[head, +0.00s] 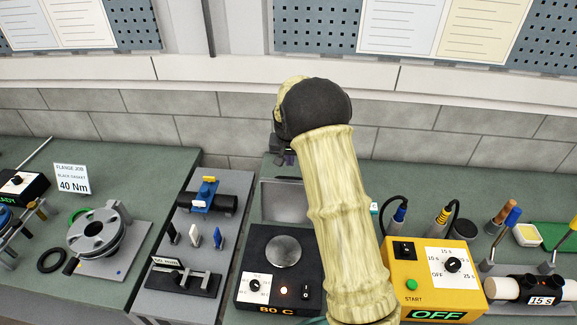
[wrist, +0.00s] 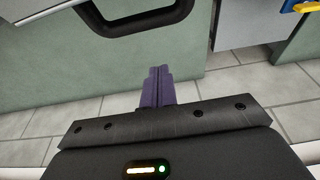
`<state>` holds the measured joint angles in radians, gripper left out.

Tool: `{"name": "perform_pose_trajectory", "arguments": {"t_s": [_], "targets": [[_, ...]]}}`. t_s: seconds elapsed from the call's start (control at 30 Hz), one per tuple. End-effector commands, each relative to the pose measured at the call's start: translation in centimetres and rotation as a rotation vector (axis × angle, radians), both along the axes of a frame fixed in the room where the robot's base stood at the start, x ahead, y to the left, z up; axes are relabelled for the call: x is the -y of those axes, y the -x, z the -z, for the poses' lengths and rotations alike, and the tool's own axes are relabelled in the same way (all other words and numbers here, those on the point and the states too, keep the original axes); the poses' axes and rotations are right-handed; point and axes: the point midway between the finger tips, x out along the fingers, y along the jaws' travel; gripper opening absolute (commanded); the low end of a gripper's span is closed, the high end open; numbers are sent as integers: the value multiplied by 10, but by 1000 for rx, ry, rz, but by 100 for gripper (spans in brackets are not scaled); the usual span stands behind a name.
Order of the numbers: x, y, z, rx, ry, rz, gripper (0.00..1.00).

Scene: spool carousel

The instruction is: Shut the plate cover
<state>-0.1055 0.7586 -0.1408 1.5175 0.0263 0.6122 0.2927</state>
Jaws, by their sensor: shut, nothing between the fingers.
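The heater box (head: 280,275), marked "80 C", is black with a bare round silver plate (head: 284,251) on top. A grey metal panel (head: 284,203) stands raised behind the plate; it looks like the open cover, its right side hidden by my arm. My gripper (head: 289,158) is beyond that panel in the head view, mostly hidden by my wrist. In the wrist view its purple fingers (wrist: 157,88) are together and hold nothing. A black looped handle (wrist: 140,18) lies ahead of the fingertips, apart from them; I cannot tell what it belongs to.
A yellow timer box (head: 432,278) reading "OFF" stands right of the heater. A grey stand with a blue valve (head: 207,194) is at left. A flange (head: 98,232) sits farther left. A block wall (head: 140,125) runs behind the benches.

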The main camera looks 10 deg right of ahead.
Motion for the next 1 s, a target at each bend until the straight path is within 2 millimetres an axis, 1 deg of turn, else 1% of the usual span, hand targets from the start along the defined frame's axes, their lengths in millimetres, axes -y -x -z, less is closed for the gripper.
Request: {"name": "perform_pose_trajectory", "arguments": {"t_s": [0.1,0.17,0.3,0.5,1.0], "targets": [[2,-4,17,-4,0,0,0],[-2,4,12,-1,-1,-1,0],[-6,20,11,-1,0,-1,0],[-10,33,12,0,0,0,0],[-11,34,14,8,1,0,0]]}}
